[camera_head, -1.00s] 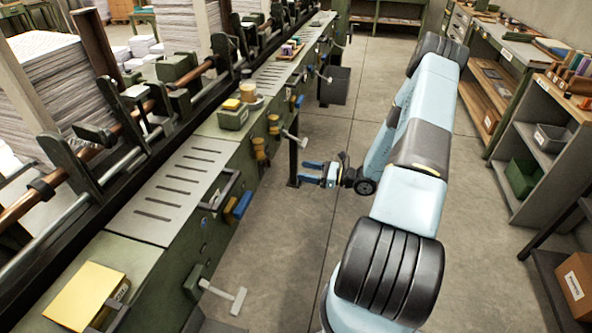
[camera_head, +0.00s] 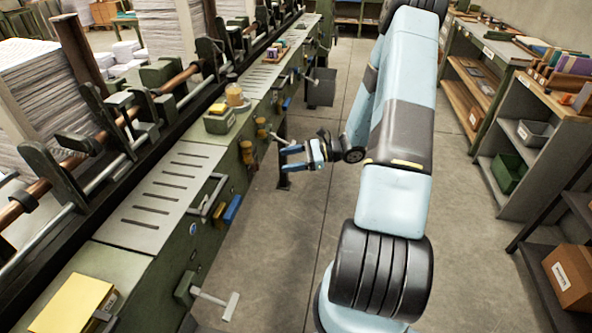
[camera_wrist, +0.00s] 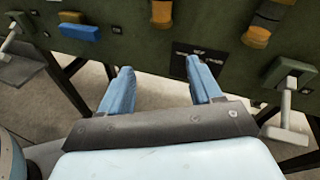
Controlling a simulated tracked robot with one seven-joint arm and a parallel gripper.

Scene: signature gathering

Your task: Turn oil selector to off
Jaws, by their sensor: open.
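No control can be told apart as the oil selector; labels are too small to read. The green machine's side panel (camera_head: 170,275) carries a blue handle (camera_head: 232,208), two yellow-brown handles (camera_head: 246,152) (camera_head: 261,128) and pale T-shaped levers (camera_head: 215,300) (camera_head: 283,140). My gripper (camera_head: 281,158) is open and empty, pointing at the panel. In the wrist view, its blue fingers (camera_wrist: 160,80) stand apart below the panel controls. The blue handle (camera_wrist: 80,32) is upper left, the yellow-brown handles (camera_wrist: 162,12) (camera_wrist: 265,25) are above, and a T-lever (camera_wrist: 287,110) is at right. I see no contact.
A yellow pad (camera_head: 75,305) lies on the machine's near end. Shelves with boxes (camera_head: 509,172) stand along the right. A cardboard box (camera_head: 570,275) is at the lower right.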

